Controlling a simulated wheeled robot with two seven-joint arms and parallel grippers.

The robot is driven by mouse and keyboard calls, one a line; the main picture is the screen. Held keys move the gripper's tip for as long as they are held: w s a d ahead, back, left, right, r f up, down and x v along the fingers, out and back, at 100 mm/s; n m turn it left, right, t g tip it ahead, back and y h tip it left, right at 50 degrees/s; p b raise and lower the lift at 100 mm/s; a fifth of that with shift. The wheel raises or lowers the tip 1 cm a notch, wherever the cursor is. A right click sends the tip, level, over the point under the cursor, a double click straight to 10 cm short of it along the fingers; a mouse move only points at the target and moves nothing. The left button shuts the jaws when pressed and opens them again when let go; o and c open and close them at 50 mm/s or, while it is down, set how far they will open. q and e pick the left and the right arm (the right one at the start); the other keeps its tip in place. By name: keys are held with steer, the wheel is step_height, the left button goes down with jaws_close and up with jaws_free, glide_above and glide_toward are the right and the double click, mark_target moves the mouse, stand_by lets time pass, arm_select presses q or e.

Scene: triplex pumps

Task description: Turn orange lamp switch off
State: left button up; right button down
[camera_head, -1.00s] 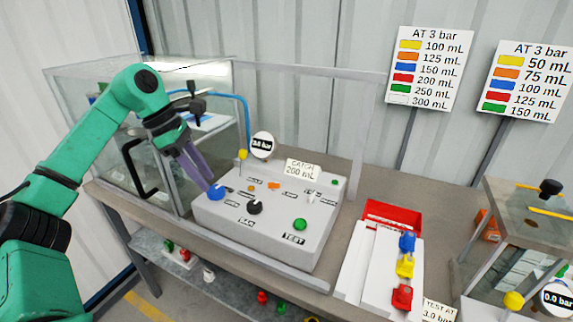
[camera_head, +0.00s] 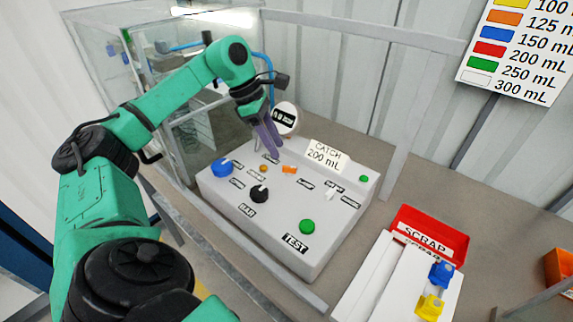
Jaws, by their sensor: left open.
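A grey control box (camera_head: 225,198) stands on the bench. On its top is an orange switch (camera_head: 289,170), with a small orange lamp (camera_head: 263,168) to its left. My left gripper (camera_head: 274,152) has purple fingers pointing down over the back of the box, just above and behind the orange switch. It is open, with nothing seen between the fingers. Whether the fingers touch the box cannot be told. My right gripper is out of view.
The box also bears a blue knob (camera_head: 222,167), a black knob (camera_head: 259,194), a green button (camera_head: 307,227) and a white switch (camera_head: 330,193). A round gauge (camera_head: 285,119) and a "CATCH 200 mL" sign (camera_head: 327,155) stand behind. A red scrap bin (camera_head: 440,238) is at right.

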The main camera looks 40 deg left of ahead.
mark_target(288, 167)
arm_select(q)
steer(key=x, duration=0.6)
steer(key=shift+w+f, duration=0.1)
steer(key=shift+w, duration=0.2)
steer(key=shift+d+f, duration=0.15)
steer(key=shift+f, duration=0.3)
jaws_close()
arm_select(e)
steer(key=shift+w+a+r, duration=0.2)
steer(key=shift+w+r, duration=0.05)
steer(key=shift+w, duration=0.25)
